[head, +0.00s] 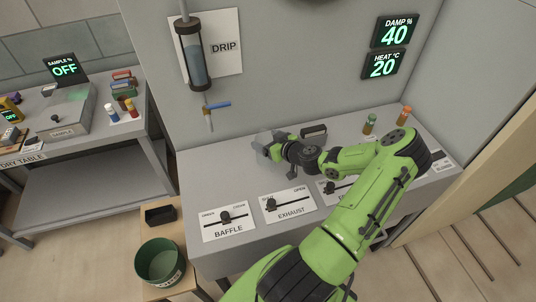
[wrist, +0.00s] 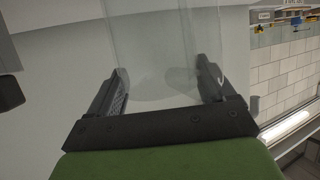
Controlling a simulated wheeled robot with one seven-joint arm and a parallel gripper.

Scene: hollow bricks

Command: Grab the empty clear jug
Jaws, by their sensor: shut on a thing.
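The clear jug (wrist: 155,50) stands out in the wrist view as a see-through, empty-looking vessel between the two dark fingers. My gripper (wrist: 162,88) is shut on it, with one finger at each side. In the head view the jug (head: 262,140) is a faint grey shape at the tip of my gripper (head: 268,146), over the back of the grey bench and partly hidden by the gripper. I cannot tell whether the jug touches the bench.
The grey bench (head: 240,240) carries the BAFFLE slider (head: 228,220), the EXHAUST slider (head: 290,205) and two small bottles. The DRIP cylinder (head: 195,60) hangs on the wall, with a blue-handled tap (head: 217,106) below. A green bucket (head: 160,262) stands at front left.

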